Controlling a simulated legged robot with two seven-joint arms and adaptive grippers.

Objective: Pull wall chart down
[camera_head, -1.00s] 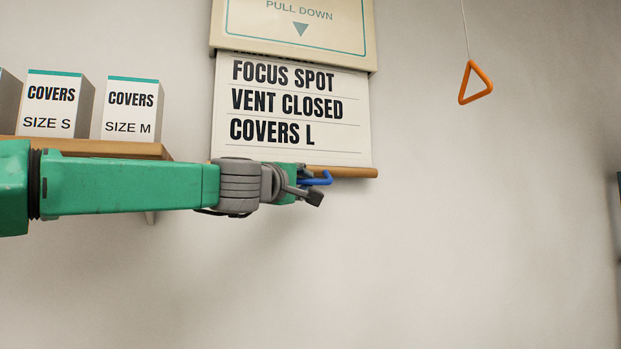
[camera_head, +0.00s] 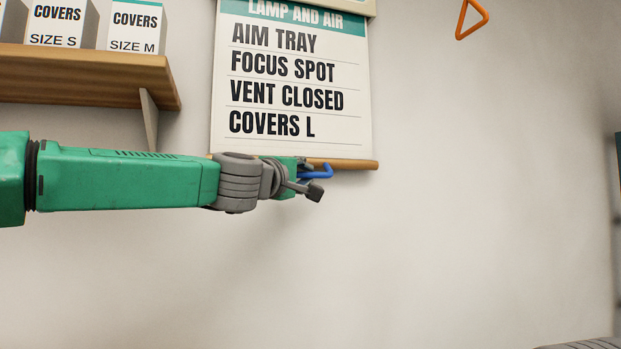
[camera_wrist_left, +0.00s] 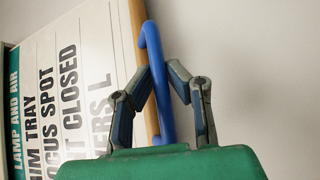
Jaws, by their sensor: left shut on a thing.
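The wall chart (camera_head: 295,90) hangs unrolled from its cream housing (camera_head: 340,5), with lines of text from "LAMP AND AIR" to "COVERS L" showing. A wooden rod (camera_head: 350,164) runs along its lower edge. A blue handle (camera_head: 318,171) sits at the rod. My left gripper (camera_head: 313,180) is at the rod, shut on the blue handle. In the left wrist view, the two fingers (camera_wrist_left: 165,85) close around the blue handle (camera_wrist_left: 157,75), beside the rod (camera_wrist_left: 140,50). My right gripper is not in view.
A wooden shelf (camera_head: 90,75) at the left holds white cover boxes (camera_head: 135,27) above my left arm. An orange triangular pull (camera_head: 471,18) hangs at the upper right. The wall (camera_head: 430,260) below and right of the chart is clear.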

